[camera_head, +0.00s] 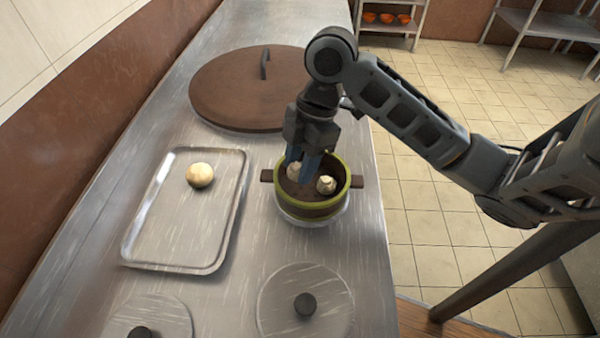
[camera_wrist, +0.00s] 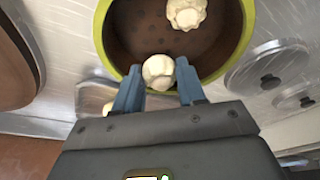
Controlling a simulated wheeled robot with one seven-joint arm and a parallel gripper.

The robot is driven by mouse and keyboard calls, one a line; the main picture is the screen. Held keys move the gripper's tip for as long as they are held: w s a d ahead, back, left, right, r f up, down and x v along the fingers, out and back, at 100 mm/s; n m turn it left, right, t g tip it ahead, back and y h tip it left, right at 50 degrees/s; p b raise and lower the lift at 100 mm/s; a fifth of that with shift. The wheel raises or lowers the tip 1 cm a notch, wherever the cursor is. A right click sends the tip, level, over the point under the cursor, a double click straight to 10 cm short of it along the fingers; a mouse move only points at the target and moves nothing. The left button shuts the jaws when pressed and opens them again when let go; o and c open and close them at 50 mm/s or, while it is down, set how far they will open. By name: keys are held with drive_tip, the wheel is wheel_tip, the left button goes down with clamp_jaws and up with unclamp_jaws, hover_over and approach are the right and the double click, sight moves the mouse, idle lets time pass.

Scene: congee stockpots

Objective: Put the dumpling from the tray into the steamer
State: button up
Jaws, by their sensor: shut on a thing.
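The steamer (camera_head: 312,213) is a round pot with a yellow-green rim and brown inside; it also shows in the wrist view (camera_wrist: 248,30). My gripper (camera_head: 303,172) points down into it, with blue fingers shut on a pale dumpling (camera_wrist: 158,72). This dumpling is inside the steamer's rim; whether it touches the floor I cannot tell. A second dumpling (camera_head: 326,184) sits in the steamer to the right, and shows ahead in the wrist view (camera_wrist: 186,14). The metal tray (camera_head: 180,237) lies left of the steamer with a round, smooth dumpling-like ball (camera_head: 200,175) on it.
A large brown lid (camera_head: 235,88) with a handle lies behind the tray and steamer. Two round metal lids with dark knobs (camera_head: 304,304) (camera_head: 142,332) are set in the counter in front. The counter's right edge runs close to the steamer's right handle (camera_head: 357,181).

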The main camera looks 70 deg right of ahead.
sight(311, 183)
drive_tip(key=shift+f, duration=1.7)
drive_tip(key=shift+f+b, duration=0.2)
drive_tip(key=shift+b, duration=0.1)
drive_tip(key=o, duration=0.8)
drive_tip(key=shift+c, duration=0.2)
drive_tip(key=shift+r, duration=0.2)
